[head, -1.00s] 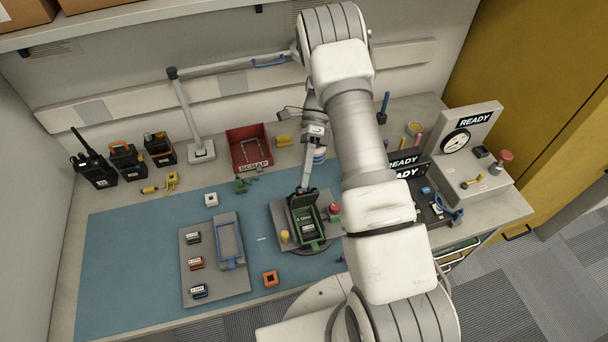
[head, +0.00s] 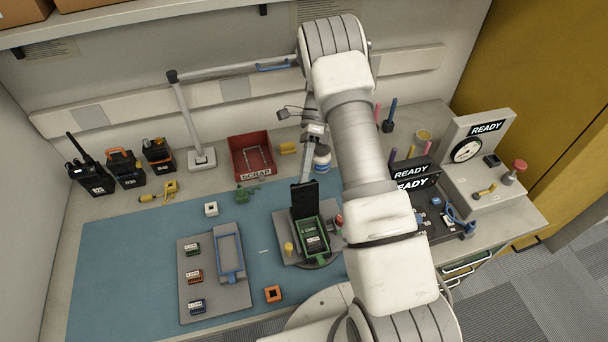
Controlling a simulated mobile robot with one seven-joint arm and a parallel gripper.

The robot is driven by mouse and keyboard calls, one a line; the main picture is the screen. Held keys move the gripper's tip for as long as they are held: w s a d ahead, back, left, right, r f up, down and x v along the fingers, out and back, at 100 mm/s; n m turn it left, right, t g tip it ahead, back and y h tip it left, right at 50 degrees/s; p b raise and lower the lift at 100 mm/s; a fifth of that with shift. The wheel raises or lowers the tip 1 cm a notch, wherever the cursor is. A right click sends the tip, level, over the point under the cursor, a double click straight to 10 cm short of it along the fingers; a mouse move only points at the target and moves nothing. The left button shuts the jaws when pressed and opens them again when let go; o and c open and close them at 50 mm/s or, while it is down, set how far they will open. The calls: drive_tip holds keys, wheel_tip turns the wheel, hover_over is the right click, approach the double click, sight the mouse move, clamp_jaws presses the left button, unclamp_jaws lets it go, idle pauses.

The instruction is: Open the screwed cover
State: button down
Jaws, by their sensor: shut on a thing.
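The green-framed radio unit (head: 314,239) lies open-faced on a grey fixture plate (head: 288,251) at the middle of the bench, a pale label showing inside. Its black cover (head: 304,200) stands up at the unit's far edge, apparently hinged there, with the inside of the unit exposed. My gripper (head: 306,178) is at the cover's top edge, beyond the unit, and is shut on the cover. The fingertips are small and partly hidden behind the cover. No screws can be made out at this size.
A yellow knob (head: 289,249) and a red knob (head: 338,220) flank the unit. A tray plate with small modules (head: 212,290) lies left. A red scrap bin (head: 251,156) and radios (head: 92,175) stand behind. A test stand (head: 480,165) is right. The blue mat's left part is clear.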

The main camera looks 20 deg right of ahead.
drive_tip(key=shift+d+f, duration=0.3)
drive_tip(key=shift+f, duration=0.3)
drive_tip(key=c, duration=1)
unclamp_jaws()
drive_tip(key=shift+w+f, duration=0.15)
drive_tip(key=shift+o, duration=0.2)
drive_tip(key=s+d+r+b, duration=0.1)
drive_tip(key=s+d+r, duration=0.5)
drive_tip(key=d+r, duration=0.3)
wheel_tip(320, 180, up, 3)
drive_tip(key=shift+d+f+b, duration=0.2)
drive_tip(key=shift+b, duration=0.1)
drive_tip(key=shift+s, duration=0.15)
